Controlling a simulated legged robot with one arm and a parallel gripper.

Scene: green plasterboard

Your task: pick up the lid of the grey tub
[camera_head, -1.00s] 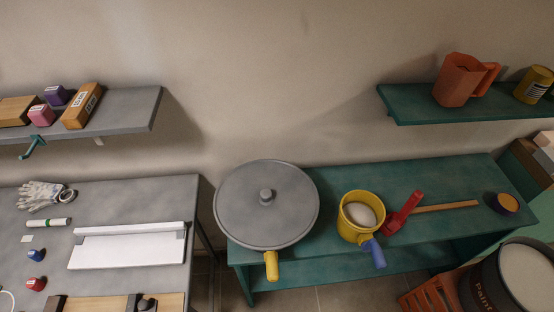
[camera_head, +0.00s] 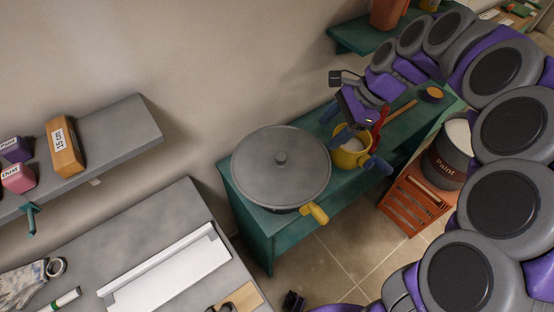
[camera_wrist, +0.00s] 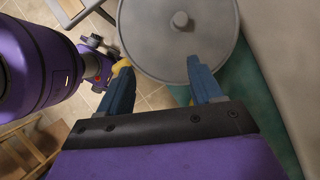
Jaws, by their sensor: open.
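The grey tub is wide and round, with a yellow handle (camera_head: 315,213) at its front right. My gripper (camera_head: 337,124) is open and empty, to the upper right of the lid and in front of the yellow pot. In the wrist view my gripper (camera_wrist: 161,66) has its two blue fingers apart. The lid (camera_wrist: 155,45) lies beyond the fingertips there, with the knob (camera_wrist: 180,20) near the top edge. The tub's wall is mostly hidden under the lid.
A paint bucket (camera_head: 446,162) is farther right, above an orange crate (camera_head: 415,199). A grey table and shelf (camera_head: 120,128) stand left.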

